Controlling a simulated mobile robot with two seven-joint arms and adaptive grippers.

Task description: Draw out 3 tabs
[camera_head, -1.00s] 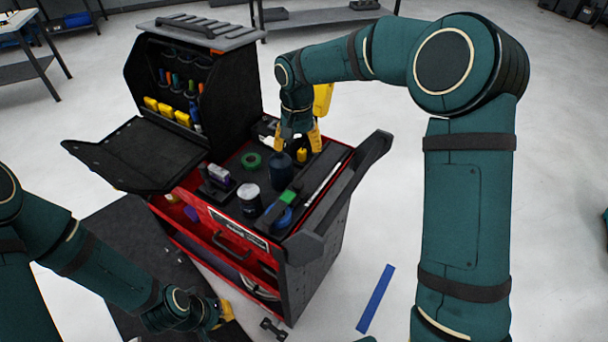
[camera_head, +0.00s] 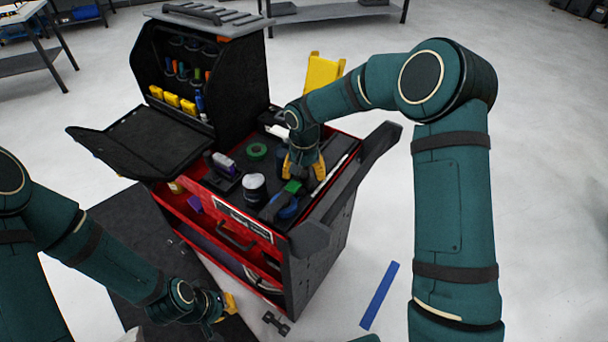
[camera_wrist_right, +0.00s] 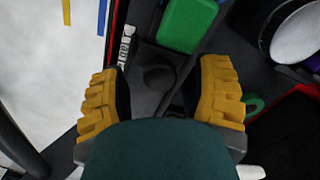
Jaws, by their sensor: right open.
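The tool cart (camera_head: 325,240) stands mid-view with an open red drawer (camera_head: 200,213). I cannot make out which parts are the tabs. My right gripper (camera_head: 303,170) is low over the cart's top tray, beside a green block (camera_head: 293,187). In the right wrist view my right gripper (camera_wrist_right: 160,95) is open, its yellow fingers either side of a dark round knob (camera_wrist_right: 159,77); the green block (camera_wrist_right: 187,22) lies just beyond. Nothing is held. My left gripper (camera_head: 222,306) is low in front of the cart, above the dark mat; its fingers are too small to read.
The tray also holds a dark can with a white lid (camera_head: 254,188), a green tape ring (camera_head: 257,151) and a white stick (camera_head: 330,175). A dark flap (camera_head: 140,140) juts out left. A blue strip (camera_head: 379,295) lies on the floor.

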